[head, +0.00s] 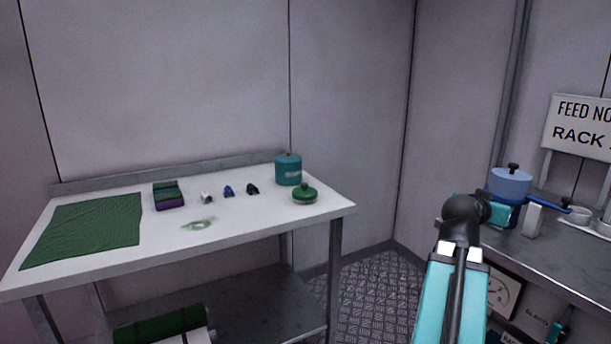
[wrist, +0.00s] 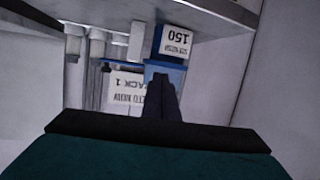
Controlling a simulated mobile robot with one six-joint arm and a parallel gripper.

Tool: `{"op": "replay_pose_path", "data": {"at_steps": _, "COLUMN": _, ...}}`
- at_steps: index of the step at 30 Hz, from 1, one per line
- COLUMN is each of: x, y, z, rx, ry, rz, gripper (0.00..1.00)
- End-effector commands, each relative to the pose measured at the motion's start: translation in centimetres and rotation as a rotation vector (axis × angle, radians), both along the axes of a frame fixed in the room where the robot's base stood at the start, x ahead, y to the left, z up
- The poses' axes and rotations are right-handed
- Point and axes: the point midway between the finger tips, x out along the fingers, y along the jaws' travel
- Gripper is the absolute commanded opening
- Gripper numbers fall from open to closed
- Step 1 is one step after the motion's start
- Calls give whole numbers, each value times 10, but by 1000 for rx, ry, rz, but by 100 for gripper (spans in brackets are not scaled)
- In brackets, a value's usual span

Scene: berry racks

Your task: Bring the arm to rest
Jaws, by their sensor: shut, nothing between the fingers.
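My gripper (wrist: 161,88) shows in the wrist view as two dark fingers pressed together, with nothing between them. They point away over the dark edge and teal body of my wrist. In the head view my arm rises at the lower right, teal with a black joint, and bends toward the right-hand counter (head: 560,262). The gripper's fingers cannot be made out there.
A blue pot (head: 510,183) stands on the counter near my arm. Patterned floor (head: 370,295) lies open between.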

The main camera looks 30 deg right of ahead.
Motion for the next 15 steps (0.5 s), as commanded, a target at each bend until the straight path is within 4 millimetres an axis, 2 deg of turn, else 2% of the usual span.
{"op": "replay_pose_path", "data": {"at_steps": 1, "x": 19, "y": 5, "z": -8, "rx": 21, "ry": 13, "rz": 27, "gripper": 0}}
{"op": "replay_pose_path", "data": {"at_steps": 6, "x": 73, "y": 26, "z": -46, "rx": 84, "ry": 54, "rz": 105, "gripper": 0}}
{"op": "replay_pose_path", "data": {"at_steps": 15, "x": 155, "y": 78, "z": -119, "rx": 199, "ry": 129, "rz": 238, "gripper": 0}}
